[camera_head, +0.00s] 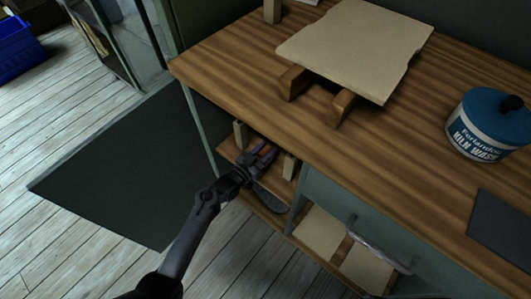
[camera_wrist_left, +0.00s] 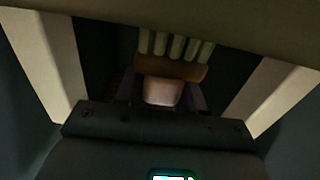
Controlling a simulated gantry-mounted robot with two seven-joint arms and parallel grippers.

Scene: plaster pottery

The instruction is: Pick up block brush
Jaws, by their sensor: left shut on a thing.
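The block brush (camera_wrist_left: 172,69) shows in the left wrist view, with a brown wooden block, several pale tube-like bristle bundles above it and a pinkish handle end below. My left gripper (camera_head: 264,153) reaches into the open shelf space under the tabletop in the head view. It also shows dark in the wrist view, its fingers on either side of the handle end, shut on the brush. In the head view the brush is too dark and hidden to make out. My right gripper is in neither view.
Pale wooden posts (camera_head: 240,135) (camera_head: 289,166) stand either side of the gripper, under the tabletop (camera_head: 240,65). A beige board (camera_head: 355,43) rests on wooden blocks above. A kiln wash tub (camera_head: 480,132) stands at right. A dark panel (camera_head: 120,170) is at left.

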